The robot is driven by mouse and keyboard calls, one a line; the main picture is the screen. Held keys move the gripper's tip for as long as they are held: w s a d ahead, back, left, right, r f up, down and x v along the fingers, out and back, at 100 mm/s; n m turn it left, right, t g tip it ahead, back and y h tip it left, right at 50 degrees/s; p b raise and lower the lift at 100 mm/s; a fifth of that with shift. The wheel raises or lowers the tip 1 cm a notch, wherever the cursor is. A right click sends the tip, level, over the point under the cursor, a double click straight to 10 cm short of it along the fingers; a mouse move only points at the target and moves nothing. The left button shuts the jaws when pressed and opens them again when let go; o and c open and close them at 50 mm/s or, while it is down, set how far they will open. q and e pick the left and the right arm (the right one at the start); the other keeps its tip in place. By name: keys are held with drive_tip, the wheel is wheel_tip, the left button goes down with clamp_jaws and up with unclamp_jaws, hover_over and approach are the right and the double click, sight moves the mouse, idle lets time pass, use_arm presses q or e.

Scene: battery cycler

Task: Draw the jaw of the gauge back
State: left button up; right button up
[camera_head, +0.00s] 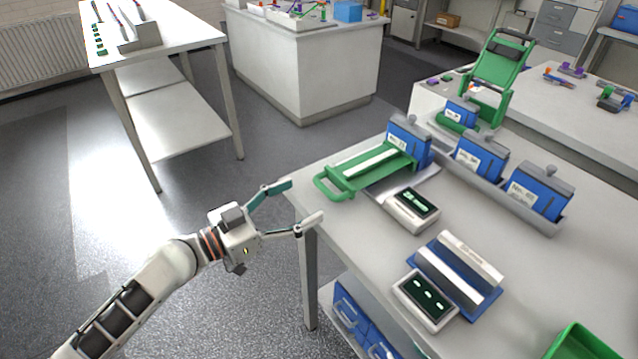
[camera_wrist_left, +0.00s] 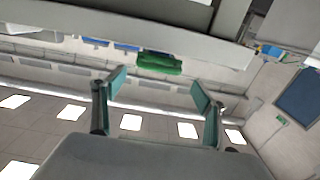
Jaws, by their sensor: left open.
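The gauge appears to be the unit at the table's near left corner. It has a green slide with a loop handle (camera_head: 331,185), a pale bar (camera_head: 371,163) along its top and a grey display box (camera_head: 412,209) beside it. A blue block (camera_head: 409,141) stands at the slide's far end; I cannot tell whether they touch. My left gripper (camera_head: 304,201) is open and empty, just left of the table corner, short of the handle and apart from it. Its spread fingers also show in the left wrist view (camera_wrist_left: 158,88), with a green piece (camera_wrist_left: 160,63) beyond them. My right gripper is out of view.
A second display box (camera_head: 426,299) and a blue unit with pale bars (camera_head: 457,272) lie nearer on the table. Blue labelled blocks (camera_head: 480,158) stand in a grey rack. A green bin (camera_head: 582,345) is at the lower right.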

sight(323, 188)
use_arm(q)
drive_tip(key=p+x, duration=0.1)
drive_tip(key=x, duration=0.5)
drive_tip(key=shift+r, duration=0.1)
drive_tip(key=shift+w+d+p, duration=0.25)
drive_tip(key=shift+d+p, duration=0.05)
drive_tip(key=shift+d, duration=0.15)
use_arm(e)
drive_tip(key=r, duration=0.2)
drive_tip(key=shift+w+a+r, duration=0.1)
drive_tip(key=shift+w+r, duration=0.25)
use_arm(q)
drive_tip(key=c, duration=1.3)
drive_tip(key=shift+s+a+f, duration=0.1)
drive_tip(key=shift+a+f, duration=0.1)
drive_tip(key=shift+c, duration=0.2)
drive_tip(key=b+v, duration=0.1)
drive_tip(key=v, duration=0.2)
drive_tip(key=shift+s+a+b, duration=0.1)
drive_tip(key=shift+s+b, duration=0.05)
drive_tip(key=shift+b, duration=0.15)
use_arm(e)
drive_tip(key=shift+s+f, duration=0.15)
drive_tip(key=shift+f, duration=0.5)
drive_tip(key=shift+s+f, duration=0.15)
drive_tip(key=shift+f, duration=0.45)
